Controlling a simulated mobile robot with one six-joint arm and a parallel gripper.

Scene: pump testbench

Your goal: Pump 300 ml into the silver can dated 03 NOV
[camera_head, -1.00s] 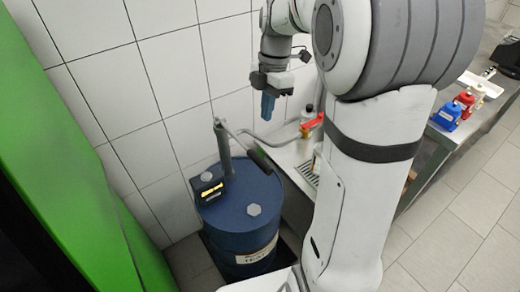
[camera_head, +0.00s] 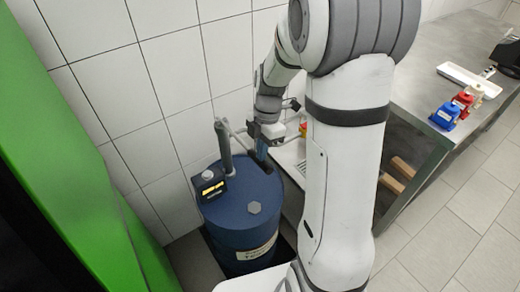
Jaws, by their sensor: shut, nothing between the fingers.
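A blue drum (camera_head: 235,228) stands by the tiled wall. A grey pump (camera_head: 226,155) rises from its top, with a small display unit (camera_head: 210,184) beside it showing yellow digits too small to read. My gripper (camera_head: 263,152) points down over the right of the drum top, close to the pump's dark-gripped lever. A small part of the red-orange nozzle (camera_head: 303,129) shows right of the gripper. I see no silver can or date; my arm hides much of the area behind it.
A green panel (camera_head: 60,170) stands at the left. Tiled floor at the lower right is clear.

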